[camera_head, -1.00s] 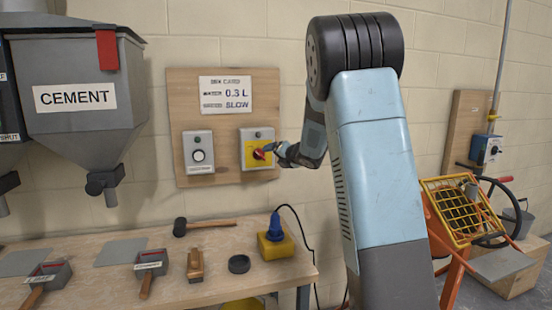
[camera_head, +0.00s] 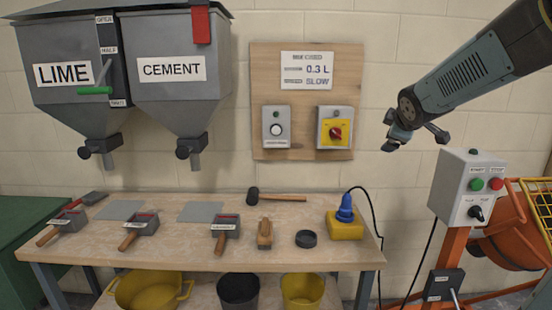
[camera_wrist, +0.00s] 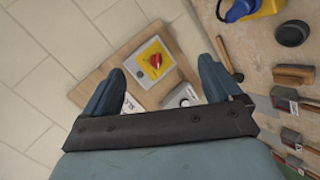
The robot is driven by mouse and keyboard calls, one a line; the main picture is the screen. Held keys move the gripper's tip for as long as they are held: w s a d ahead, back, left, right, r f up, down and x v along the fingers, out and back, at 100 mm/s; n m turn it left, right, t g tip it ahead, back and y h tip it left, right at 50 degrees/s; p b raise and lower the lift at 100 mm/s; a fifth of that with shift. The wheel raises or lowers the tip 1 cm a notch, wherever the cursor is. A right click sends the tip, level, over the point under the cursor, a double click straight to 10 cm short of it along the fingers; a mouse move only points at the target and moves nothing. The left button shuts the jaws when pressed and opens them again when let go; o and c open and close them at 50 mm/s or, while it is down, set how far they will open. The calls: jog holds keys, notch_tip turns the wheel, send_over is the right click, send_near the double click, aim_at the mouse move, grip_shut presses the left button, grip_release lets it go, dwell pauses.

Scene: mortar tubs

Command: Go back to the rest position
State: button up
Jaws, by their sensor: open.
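My gripper (camera_head: 412,139) hangs in the air at the upper right of the head view, in front of the bare wall and right of the wooden control board (camera_head: 262,100). Its two fingers are spread, with nothing between them; they also show apart in the wrist view (camera_wrist: 165,88). The board carries a yellow switch box with a red knob (camera_head: 336,133) and a grey box with a round white button (camera_head: 276,129). In the wrist view the red knob (camera_wrist: 155,60) shows beyond the fingers, apart from them.
Lime (camera_head: 63,75) and cement (camera_head: 171,70) hoppers hang left. A control box (camera_head: 468,188) and orange mixer (camera_head: 515,235) stand right.

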jog(key=s+a+f+m+g, duration=0.2)
jog(key=s+m, duration=0.2)
jog(key=s, duration=0.5)
jog(key=s+a+f+m+g+y, duration=0.1)
jog(key=s+a+f+m+g, duration=0.1)
jog(key=s, duration=0.8)
jog(key=s+a+f+m+g+y, duration=0.1)
jog(key=s+a+m, duration=0.3)
jog(key=s, duration=0.6)
jog(key=shift+a+f+m+g, duration=0.25)
jog(key=shift+f+m+g, duration=0.25)
jog(key=shift+f+m, duration=0.45)
